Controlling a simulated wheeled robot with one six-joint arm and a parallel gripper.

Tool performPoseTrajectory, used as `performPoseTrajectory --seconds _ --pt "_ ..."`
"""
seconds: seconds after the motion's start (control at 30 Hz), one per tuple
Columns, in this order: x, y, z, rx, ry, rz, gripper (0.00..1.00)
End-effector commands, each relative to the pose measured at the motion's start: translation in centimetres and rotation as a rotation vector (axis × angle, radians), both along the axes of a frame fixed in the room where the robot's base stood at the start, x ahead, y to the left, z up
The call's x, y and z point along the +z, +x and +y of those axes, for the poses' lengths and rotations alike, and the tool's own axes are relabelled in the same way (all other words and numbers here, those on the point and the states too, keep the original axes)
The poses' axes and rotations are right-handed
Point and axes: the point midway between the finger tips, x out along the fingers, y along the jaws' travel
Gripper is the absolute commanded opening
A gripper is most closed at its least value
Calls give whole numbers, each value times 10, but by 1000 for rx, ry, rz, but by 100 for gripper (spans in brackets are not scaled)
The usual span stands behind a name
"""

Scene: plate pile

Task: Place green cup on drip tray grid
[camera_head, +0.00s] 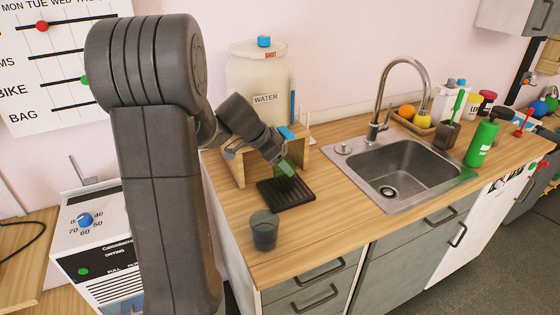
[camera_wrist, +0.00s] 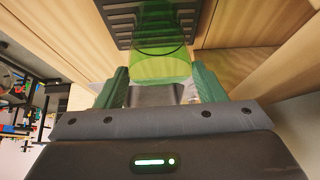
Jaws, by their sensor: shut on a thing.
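The translucent green cup (camera_head: 287,168) is between the fingers of my gripper (camera_head: 280,161), over the far part of the black drip tray grid (camera_head: 292,195). In the wrist view, the green cup (camera_wrist: 160,65) sits between the green fingers of my gripper (camera_wrist: 160,88), which is shut on it. The slats of the drip tray grid (camera_wrist: 118,17) show beyond the cup. I cannot tell whether the cup's base touches the grid. The tray lies on the wooden counter in front of a wooden stand.
A dark translucent cup (camera_head: 264,230) stands on the counter in front of the tray. The wooden stand (camera_head: 238,165) and the large water jar (camera_head: 257,80) are behind. The sink (camera_head: 405,180) is to the right. Bare counter (camera_head: 325,225) lies right of the dark cup.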

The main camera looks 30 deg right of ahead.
Motion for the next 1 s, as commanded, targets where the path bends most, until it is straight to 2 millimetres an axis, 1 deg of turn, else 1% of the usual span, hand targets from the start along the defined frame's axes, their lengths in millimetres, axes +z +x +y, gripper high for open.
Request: performPoseTrajectory --seconds 0.1,0.13,0.2,0.23,0.5,0.63,0.67,0.77,1.0 --pt "-4 0 0 1 0 -1 30" --pt "-3 0 0 1 0 -1 67" --pt "-2 0 0 0 0 0 81" --pt "-2 0 0 0 0 0 85" --pt "-2 0 0 0 0 0 85" --pt "3 0 0 0 0 0 85" --pt "6 1 3 1 -1 -3 85" --pt "21 3 13 1 -2 -5 85" --pt "65 5 42 1 -2 -4 85"
